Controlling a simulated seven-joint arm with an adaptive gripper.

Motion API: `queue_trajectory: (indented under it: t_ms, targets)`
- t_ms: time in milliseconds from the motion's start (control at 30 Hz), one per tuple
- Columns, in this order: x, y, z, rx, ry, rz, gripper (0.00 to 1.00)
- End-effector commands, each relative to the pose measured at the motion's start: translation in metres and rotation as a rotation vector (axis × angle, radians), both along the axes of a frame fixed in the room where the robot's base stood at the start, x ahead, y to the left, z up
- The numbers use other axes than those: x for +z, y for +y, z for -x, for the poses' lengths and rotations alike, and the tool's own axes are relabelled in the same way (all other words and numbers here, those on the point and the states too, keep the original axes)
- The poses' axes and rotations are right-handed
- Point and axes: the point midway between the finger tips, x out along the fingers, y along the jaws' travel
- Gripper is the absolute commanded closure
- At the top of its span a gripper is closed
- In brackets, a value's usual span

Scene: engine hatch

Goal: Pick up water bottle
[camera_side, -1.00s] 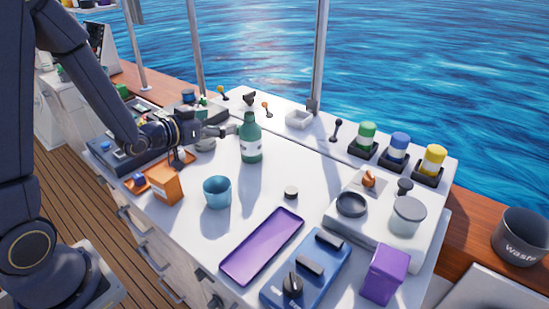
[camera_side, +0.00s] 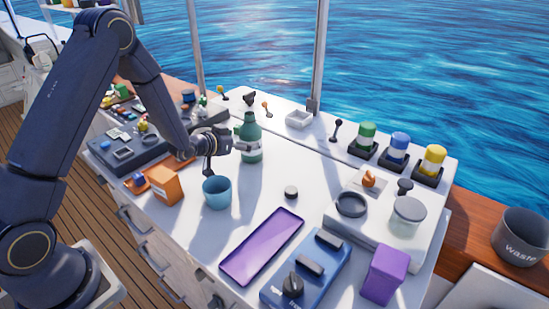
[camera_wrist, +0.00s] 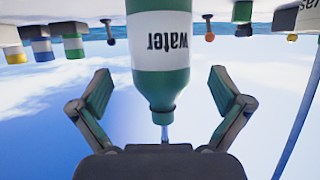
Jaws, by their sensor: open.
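The water bottle (camera_side: 250,140) is green with a white label and stands upright on the white worktop in the side view. In the wrist view, which is upside down, the bottle (camera_wrist: 162,45) shows its "water" label and its neck between the fingers. My gripper (camera_side: 240,144) is level with the bottle and comes at it from the left. In the wrist view my gripper (camera_wrist: 160,88) is open, with one finger on each side of the bottle and a gap on both sides. The side view does not show the far finger clearly.
A blue cup (camera_side: 216,192) and an orange box (camera_side: 167,185) stand in front of my gripper. A purple tray (camera_side: 262,246) lies nearer the front. Colored jars (camera_side: 398,148) stand at the right rear. The worktop right of the bottle is clear.

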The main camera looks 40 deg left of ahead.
Motion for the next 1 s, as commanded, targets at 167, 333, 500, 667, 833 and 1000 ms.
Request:
queue_trajectory:
  t_ms: [167,333,500,667,833,1000]
  targets:
    - [-0.016,0.002,-0.025,-0.001,0.0,0.0,0.0]
    - [-0.021,0.002,-0.039,-0.001,0.0,0.001,0.0]
    - [-0.021,0.002,-0.04,0.0,0.0,0.001,0.0]
    - [-0.021,0.002,-0.04,0.0,0.0,0.0,0.11]
    - [-0.021,0.002,-0.04,0.0,0.0,0.0,0.29]
    - [-0.021,0.002,-0.04,0.0,0.0,0.0,0.47]
